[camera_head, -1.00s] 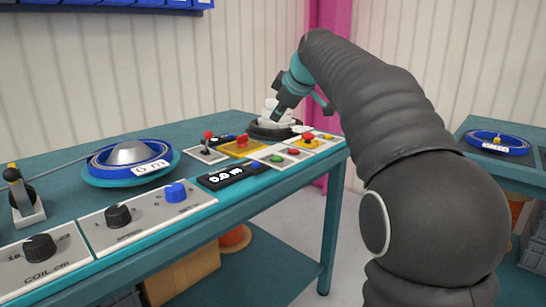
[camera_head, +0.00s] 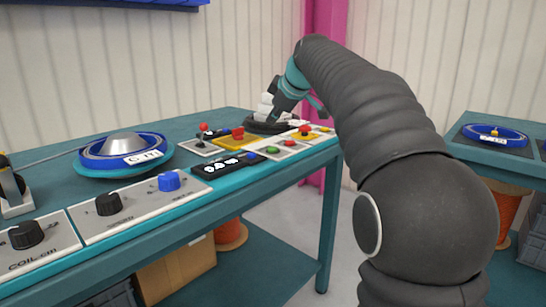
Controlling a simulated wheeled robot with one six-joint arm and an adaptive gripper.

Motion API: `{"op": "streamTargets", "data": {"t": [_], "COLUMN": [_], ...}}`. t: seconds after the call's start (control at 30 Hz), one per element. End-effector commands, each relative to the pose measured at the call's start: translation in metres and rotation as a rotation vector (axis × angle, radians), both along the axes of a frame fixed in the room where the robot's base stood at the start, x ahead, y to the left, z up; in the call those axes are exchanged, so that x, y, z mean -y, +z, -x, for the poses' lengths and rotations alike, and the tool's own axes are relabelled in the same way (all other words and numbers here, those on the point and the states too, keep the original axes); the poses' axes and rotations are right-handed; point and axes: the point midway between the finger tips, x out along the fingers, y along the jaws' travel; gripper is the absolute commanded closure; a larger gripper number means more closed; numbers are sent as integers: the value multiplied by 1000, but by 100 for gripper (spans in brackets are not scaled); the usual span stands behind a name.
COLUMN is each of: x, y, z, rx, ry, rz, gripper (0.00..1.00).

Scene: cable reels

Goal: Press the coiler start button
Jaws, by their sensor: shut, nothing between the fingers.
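The control panel at the bench's far right end has a green button (camera_head: 272,150) beside a red button (camera_head: 289,143). I cannot read which one is the coiler start. My gripper (camera_head: 275,113) is shut and empty, pointing down at the back of the bench, beyond the buttons. It is in front of a white stacked object (camera_head: 265,101) on a dark round base (camera_head: 268,125). The fingertips are small and partly merge with that base, so I cannot tell whether they touch it.
Near the gripper are a yellow plate with a red knob (camera_head: 237,133), a red-topped lever (camera_head: 203,127) and a black display (camera_head: 228,165). Knobs (camera_head: 107,204) line the front edge. A blue reel (camera_head: 124,152) sits left. A second bench (camera_head: 463,152) stands right, across a floor gap.

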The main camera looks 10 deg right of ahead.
Motion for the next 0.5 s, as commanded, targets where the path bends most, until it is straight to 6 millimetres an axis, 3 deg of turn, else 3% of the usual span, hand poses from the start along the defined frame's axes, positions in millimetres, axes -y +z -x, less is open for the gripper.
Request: {"op": "streamTargets", "data": {"t": [0.03, 0.2, 0.5], "x": [0, 0, 0], "y": [-13, -34, -49], "z": [0, 0, 0], "rx": [0, -1, -1], "ry": [0, 1, 1], "rz": [0, 0, 0], "gripper": [100, 100, 100]}}
